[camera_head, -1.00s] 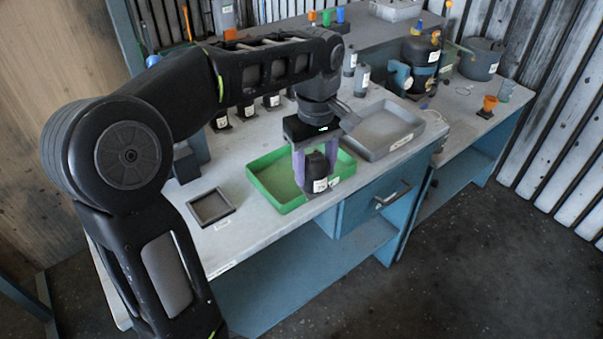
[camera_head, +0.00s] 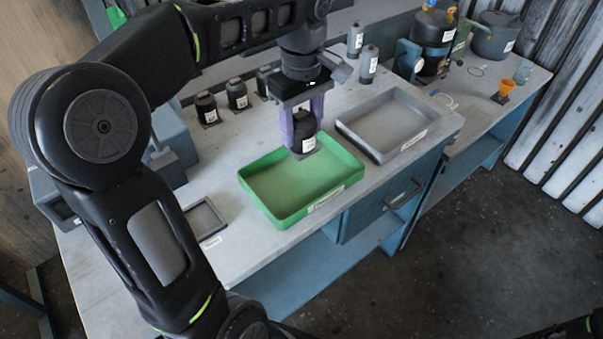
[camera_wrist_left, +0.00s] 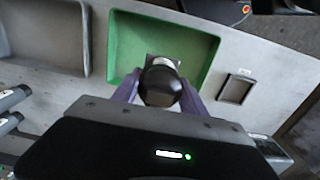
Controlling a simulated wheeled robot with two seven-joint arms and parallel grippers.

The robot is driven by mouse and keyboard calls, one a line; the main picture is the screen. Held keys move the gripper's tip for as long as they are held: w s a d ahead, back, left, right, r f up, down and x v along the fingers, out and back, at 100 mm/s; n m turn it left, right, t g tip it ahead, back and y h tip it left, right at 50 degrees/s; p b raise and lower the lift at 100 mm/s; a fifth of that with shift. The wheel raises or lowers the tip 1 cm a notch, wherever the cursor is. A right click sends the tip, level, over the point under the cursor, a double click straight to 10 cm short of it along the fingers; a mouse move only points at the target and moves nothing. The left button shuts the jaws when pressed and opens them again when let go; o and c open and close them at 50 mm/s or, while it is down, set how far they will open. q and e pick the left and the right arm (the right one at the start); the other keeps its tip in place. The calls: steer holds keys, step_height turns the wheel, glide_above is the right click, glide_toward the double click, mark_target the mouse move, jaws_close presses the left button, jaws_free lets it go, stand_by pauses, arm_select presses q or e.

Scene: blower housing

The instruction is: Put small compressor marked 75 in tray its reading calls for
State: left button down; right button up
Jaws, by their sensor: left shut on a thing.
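My left gripper (camera_head: 302,125) is shut on a small black compressor (camera_head: 304,133) with a white label, its marking too small to read. It holds the compressor upright at the back part of the green tray (camera_head: 262,205); I cannot tell whether the base touches anything. In the left wrist view the compressor's round black top (camera_wrist_left: 160,84) sits between the purple fingers, overlapping the green tray's edge (camera_wrist_left: 205,72). A larger grey tray (camera_head: 420,134) stands right of the green one, and a small dark tray (camera_head: 205,220) lies to its left. My right gripper is not in view.
Several similar black compressors (camera_head: 237,95) stand behind on the bench, left of the gripper. Grey cylinders (camera_head: 368,63) stand near the grey tray.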

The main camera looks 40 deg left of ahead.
mark_target(302, 149)
arm_select(q)
step_height(302, 149, down, 2)
steer(key=shift+f+b, duration=0.25)
steer(key=shift+b, duration=0.7)
step_height(302, 149, down, 3)
steer(key=shift+f, duration=0.35)
steer(key=shift+f, duration=1.9)
steer(key=shift+f, duration=0.15)
steer(key=c, duration=0.6)
jaws_free()
